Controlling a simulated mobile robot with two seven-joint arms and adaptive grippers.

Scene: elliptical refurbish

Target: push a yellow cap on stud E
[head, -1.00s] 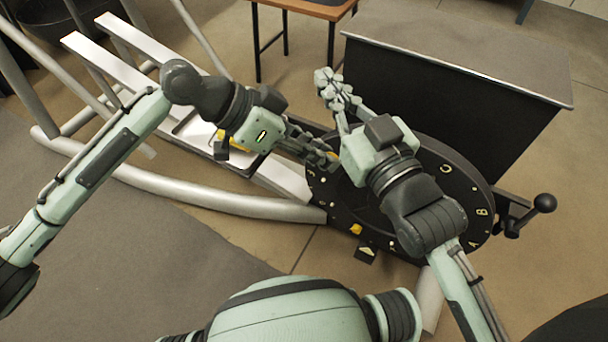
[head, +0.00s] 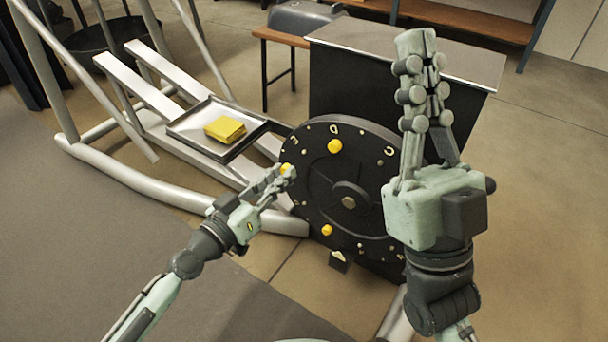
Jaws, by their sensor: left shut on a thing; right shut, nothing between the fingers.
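The black disc (head: 315,190) stands upright with letters around its rim. The letter E (head: 293,141) is at its upper left; I cannot clearly make out stud E. My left gripper (head: 285,174) is shut on a yellow cap (head: 285,168) at the disc's left edge, below the letter E. I cannot tell whether this cap touches the disc. Another yellow cap (head: 335,146) sits on the disc by the letter D, and one more (head: 327,230) sits near the bottom. My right gripper (head: 417,40) is shut and empty, pointing up, and its arm covers the disc's right side.
A grey tray (head: 187,124) on the silver rails holds a yellow block (head: 225,129). A dark cabinet (head: 350,90) stands behind the disc. A curved silver tube (head: 140,190) runs along the floor at the left.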

